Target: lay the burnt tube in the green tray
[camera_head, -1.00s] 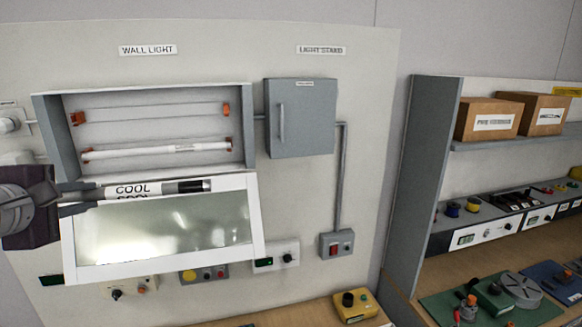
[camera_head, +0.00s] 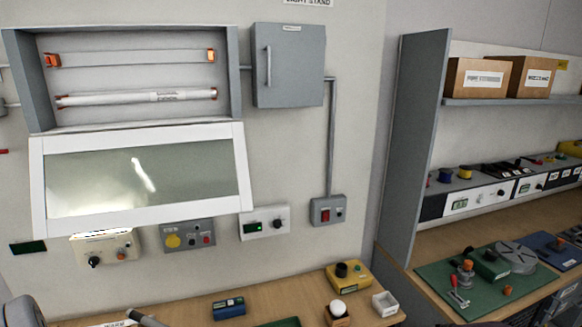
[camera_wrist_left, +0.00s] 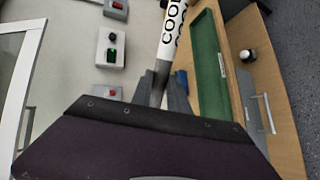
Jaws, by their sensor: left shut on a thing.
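In the left wrist view, my left gripper (camera_wrist_left: 160,86) is shut on the end of a white tube (camera_wrist_left: 173,30) with black COOL lettering and a dark grey section by the fingers. The tube's far end runs out of the top of that view. The green tray (camera_wrist_left: 208,68) lies on the bench just right of the tube, long and shallow; no tube shows in its visible part. In the head view only a sliver of the green tray (camera_head: 280,322) shows at the bottom edge.
The wall light box (camera_head: 236,85) holds one tube (camera_head: 135,97) in its lower sockets; its upper sockets hold no tube. Its framed cover (camera_head: 140,180) hangs open below.

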